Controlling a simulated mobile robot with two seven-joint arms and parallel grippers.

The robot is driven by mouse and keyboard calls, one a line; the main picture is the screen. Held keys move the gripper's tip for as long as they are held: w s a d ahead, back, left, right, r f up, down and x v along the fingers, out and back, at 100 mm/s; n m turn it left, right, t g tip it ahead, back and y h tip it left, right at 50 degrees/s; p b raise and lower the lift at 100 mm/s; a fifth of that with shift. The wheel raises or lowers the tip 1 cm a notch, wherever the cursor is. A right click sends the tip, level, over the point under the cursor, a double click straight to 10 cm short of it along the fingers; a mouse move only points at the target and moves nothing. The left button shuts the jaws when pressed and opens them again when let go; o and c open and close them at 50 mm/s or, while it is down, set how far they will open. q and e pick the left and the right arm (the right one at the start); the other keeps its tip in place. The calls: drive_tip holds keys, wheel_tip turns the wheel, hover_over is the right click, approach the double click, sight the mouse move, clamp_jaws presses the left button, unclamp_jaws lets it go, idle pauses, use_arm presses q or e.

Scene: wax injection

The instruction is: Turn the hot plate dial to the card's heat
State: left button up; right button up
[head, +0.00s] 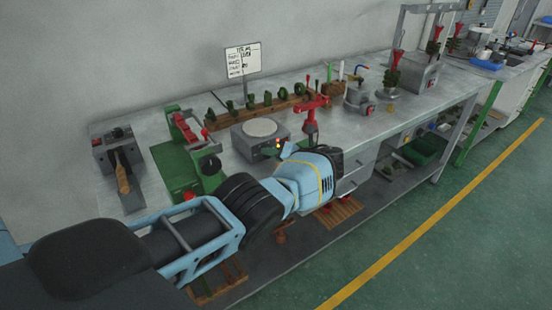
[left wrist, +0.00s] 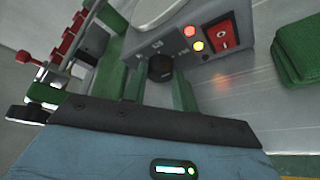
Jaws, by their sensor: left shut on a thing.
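The hot plate (head: 246,143) is a grey box with a round pale top, standing on the bench. In the left wrist view its front panel (left wrist: 181,53) carries a black dial (left wrist: 160,68), a red and a yellow light, and a red switch (left wrist: 222,31). My left gripper (left wrist: 157,76) is shut on the dial, one green finger on each side of it. In the head view my left wrist hides the dial. The white card (head: 243,58) stands on a post behind the hot plate; its writing is too small to read. My right gripper is not in view.
A green and red machine (head: 183,152) stands left of the hot plate. A red clamp-like tool (head: 311,113) stands close on its right. A wooden rack (head: 262,106) with green pieces lies behind. In the left wrist view a green block (left wrist: 300,50) is at the right.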

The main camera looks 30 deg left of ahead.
use_arm(q)
drive_tip(key=shift+f+m+b, duration=0.2)
drive_tip(key=shift+m+b, duration=0.2)
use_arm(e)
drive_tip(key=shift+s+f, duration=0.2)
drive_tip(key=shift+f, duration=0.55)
use_arm(q)
drive_tip(key=shift+r, duration=0.1)
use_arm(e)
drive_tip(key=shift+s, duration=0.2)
use_arm(q)
drive_tip(key=o, duration=1)
drive_tip(key=shift+c, duration=0.2)
drive_tip(key=v, duration=0.7)
drive_tip(key=shift+d, duration=0.45)
drive_tip(key=shift+w, duration=0.15)
